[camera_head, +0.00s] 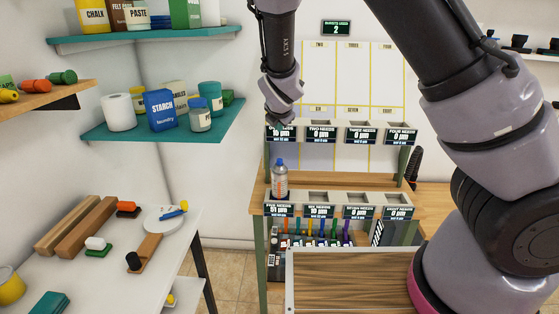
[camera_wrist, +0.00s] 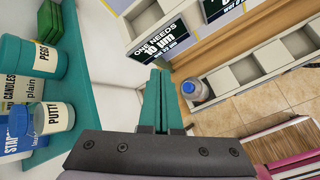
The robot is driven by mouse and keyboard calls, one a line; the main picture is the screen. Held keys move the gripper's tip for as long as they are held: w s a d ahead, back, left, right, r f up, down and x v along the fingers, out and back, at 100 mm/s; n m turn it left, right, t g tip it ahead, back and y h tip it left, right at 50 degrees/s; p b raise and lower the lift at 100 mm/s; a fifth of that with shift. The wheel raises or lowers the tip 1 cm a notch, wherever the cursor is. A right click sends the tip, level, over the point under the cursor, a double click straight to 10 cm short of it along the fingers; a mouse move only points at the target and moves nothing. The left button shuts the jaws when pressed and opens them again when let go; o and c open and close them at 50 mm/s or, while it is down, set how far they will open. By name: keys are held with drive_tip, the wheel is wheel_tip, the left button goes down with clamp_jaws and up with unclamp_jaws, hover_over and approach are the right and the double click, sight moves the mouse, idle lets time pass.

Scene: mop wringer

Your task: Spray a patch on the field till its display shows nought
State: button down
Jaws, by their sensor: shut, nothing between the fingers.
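Display one (camera_wrist: 160,40) reads about 10 µm; displays two (camera_head: 322,133), three and four seem to read 0. On the lower rack, six (camera_head: 317,211) seems to read 10. My gripper (camera_wrist: 162,72) is shut and empty, above and left of the bottle.
A teal shelf (camera_head: 165,130) with a starch box and jars is left of my gripper. A cluttered white table (camera_head: 80,285) stands at front left. A wood-topped box (camera_head: 350,280) sits before the racks. A small sign (camera_head: 336,28) above the field shows 2.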

drive_tip(key=shift+f, duration=4.2)
drive_tip(key=shift+f, duration=0.4)
drive_tip(key=shift+f, duration=0.5)
drive_tip(key=shift+r, duration=0.95)
drive_tip(key=shift+r, duration=2.5)
